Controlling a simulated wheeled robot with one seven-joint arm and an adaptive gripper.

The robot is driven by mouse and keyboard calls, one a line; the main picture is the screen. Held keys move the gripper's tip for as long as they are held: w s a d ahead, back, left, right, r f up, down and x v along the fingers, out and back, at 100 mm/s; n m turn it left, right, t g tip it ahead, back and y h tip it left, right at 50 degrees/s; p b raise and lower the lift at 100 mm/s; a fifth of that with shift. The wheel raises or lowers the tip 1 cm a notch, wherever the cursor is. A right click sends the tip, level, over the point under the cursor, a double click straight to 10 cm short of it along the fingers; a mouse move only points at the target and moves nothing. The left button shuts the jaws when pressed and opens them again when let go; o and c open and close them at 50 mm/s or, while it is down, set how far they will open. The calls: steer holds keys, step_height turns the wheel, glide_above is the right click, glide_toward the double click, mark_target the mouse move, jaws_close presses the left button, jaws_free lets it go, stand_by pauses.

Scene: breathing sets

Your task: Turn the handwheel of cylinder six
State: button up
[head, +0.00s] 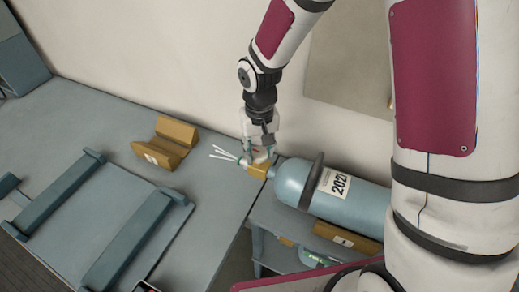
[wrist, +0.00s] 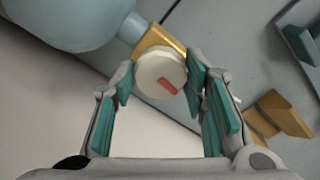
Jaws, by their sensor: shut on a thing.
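A light blue gas cylinder (head: 360,205) lies on its side with its neck toward the left; its label starts with "202", and I cannot read a six on it. Its brass valve (head: 257,170) carries the handwheel, a round white knob with a red mark (wrist: 160,72) in the wrist view. My gripper (head: 262,153) is at the valve from above, its green-padded fingers (wrist: 160,80) on opposite sides of the handwheel, shut on it. In the head view my gripper mostly hides the handwheel. The cylinder (wrist: 68,20) and valve (wrist: 158,42) also show in the wrist view.
A blue-grey bench (head: 95,120) fills the left, with an empty wooden V-shaped cradle (head: 165,143) and a blue rack frame (head: 100,215). Thin white strips (head: 225,154) stick out beside my gripper. Another wooden cradle (head: 347,238) is below the cylinder. A wall stands close behind.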

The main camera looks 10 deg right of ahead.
mark_target(260, 152)
steer(key=shift+w+n, duration=0.1)
steer(key=shift+n, duration=0.5)
steer(key=o, duration=1.2)
steer(key=shift+c, duration=0.2)
steer(key=shift+r, duration=0.15)
step_height(260, 152, up, 12)
